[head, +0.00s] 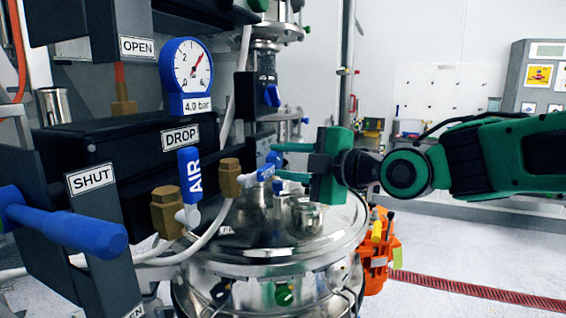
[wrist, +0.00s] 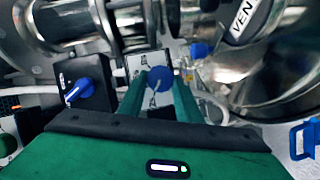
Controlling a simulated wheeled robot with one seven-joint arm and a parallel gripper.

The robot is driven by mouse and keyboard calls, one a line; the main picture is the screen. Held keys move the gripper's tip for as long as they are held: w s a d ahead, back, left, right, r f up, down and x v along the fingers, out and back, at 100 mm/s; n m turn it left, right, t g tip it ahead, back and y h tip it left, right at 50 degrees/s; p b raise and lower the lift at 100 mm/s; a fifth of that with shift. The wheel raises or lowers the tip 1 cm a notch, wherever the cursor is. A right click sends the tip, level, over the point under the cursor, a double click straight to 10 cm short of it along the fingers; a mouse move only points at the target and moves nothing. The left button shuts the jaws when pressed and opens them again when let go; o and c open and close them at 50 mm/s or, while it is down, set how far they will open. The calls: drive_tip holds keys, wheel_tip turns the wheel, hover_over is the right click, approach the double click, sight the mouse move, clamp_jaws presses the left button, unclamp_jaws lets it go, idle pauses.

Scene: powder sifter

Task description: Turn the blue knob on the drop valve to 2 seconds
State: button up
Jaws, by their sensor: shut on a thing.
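In the wrist view, a round blue knob (wrist: 160,77) stands in front of a pale dial plate (wrist: 139,62) with small dark marks. My gripper (wrist: 160,86) has its two green fingers on either side of the knob and is shut on it. A thin pale line shows on the knob; the setting is too small to read. In the head view, my gripper (head: 279,161) reaches leftward, with a bit of blue between the fingers. It is beside the black DROP valve body (head: 120,140). The dial face is hidden there.
Another blue knob (wrist: 76,92) on a black box is left of my gripper. The blue AIR lever (head: 190,172), a brass fitting (head: 228,178) and hoses stand close by. A pressure gauge (head: 188,66) is above, the steel vessel lid (head: 300,245) below.

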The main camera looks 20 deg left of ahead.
drive_tip(key=shift+w+d+f+n+t, duration=0.2)
drive_tip(key=shift+n+t, duration=0.1)
drive_tip(key=shift+n, duration=0.1)
drive_tip(key=shift+f, duration=0.1)
idle(0.3)
drive_tip(key=o, duration=1)
drive_tip(key=shift+o, duration=0.2)
drive_tip(key=shift+s, duration=0.1)
drive_tip(key=shift+a, duration=0.1)
drive_tip(key=f+v, duration=0.1)
drive_tip(key=v, duration=0.9)
drive_tip(key=shift+d+r, duration=0.45)
drive_tip(key=shift+d, duration=0.1)
